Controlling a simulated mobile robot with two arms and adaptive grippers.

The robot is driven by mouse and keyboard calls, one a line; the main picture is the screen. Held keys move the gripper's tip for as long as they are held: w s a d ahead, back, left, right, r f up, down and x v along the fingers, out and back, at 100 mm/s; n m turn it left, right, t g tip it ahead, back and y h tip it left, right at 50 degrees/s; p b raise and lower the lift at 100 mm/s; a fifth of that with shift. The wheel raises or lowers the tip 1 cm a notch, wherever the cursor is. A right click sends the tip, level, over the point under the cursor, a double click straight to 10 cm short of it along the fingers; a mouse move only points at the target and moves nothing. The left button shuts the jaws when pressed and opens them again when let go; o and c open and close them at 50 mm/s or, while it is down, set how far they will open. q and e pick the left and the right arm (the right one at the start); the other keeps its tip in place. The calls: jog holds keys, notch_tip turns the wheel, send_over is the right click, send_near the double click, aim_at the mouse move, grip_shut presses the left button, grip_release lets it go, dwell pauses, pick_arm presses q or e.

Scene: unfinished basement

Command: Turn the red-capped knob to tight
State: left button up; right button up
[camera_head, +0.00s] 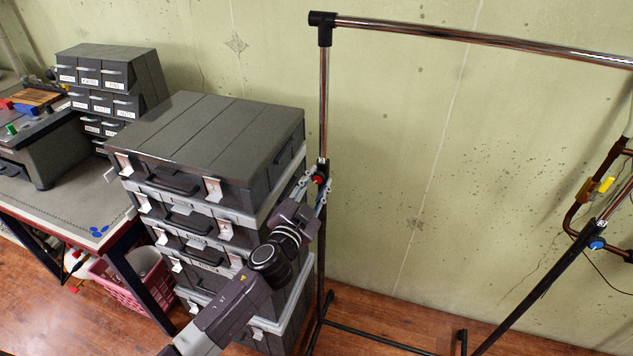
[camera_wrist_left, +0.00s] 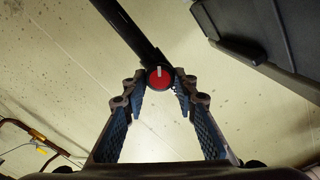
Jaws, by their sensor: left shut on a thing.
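The red-capped knob (camera_head: 319,180) sits on the left upright (camera_head: 323,110) of the metal rack, low on its chrome section. In the left wrist view the knob (camera_wrist_left: 160,77) shows a round red face with a short white mark pointing up. My left gripper (camera_head: 320,187) reaches up to it from below. In the wrist view its two fingertips (camera_wrist_left: 160,82) stand on either side of the knob's dark body and are shut on it. The small tight or loose markings cannot be read. My right gripper is in neither view.
A stack of grey cases (camera_head: 215,145) stands close left of the upright and my left arm. A blue knob (camera_head: 597,243) is on the rack's right upright. A workbench (camera_head: 60,195) with drawers is at the left. Wall and floor between the uprights are clear.

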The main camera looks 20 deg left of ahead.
pick_arm(q)
jog(key=m, duration=0.3)
jog(key=shift+m, duration=0.3)
jog(key=m, duration=0.3)
jog(key=shift+m, duration=0.3)
jog(key=m, duration=0.3)
jog(key=shift+f+m+p, duration=0.15)
jog(key=shift+m+p, duration=0.15)
jog(key=shift+m, duration=0.1)
jog(key=m, duration=0.3)
jog(key=shift+m+p, duration=0.3)
jog(key=m, duration=0.3)
jog(key=shift+m+p, duration=0.3)
jog(key=shift+p, duration=0.05)
jog(key=m+p, duration=0.1)
jog(key=m, duration=0.2)
jog(key=shift+f+m, duration=0.1)
jog(key=shift+m, duration=0.3)
jog(key=m+p, duration=0.1)
jog(key=m, duration=0.2)
jog(key=shift+a+f+m+p, duration=0.1)
jog(key=shift+m+p, duration=0.6)
jog(key=shift+m, duration=1.2)
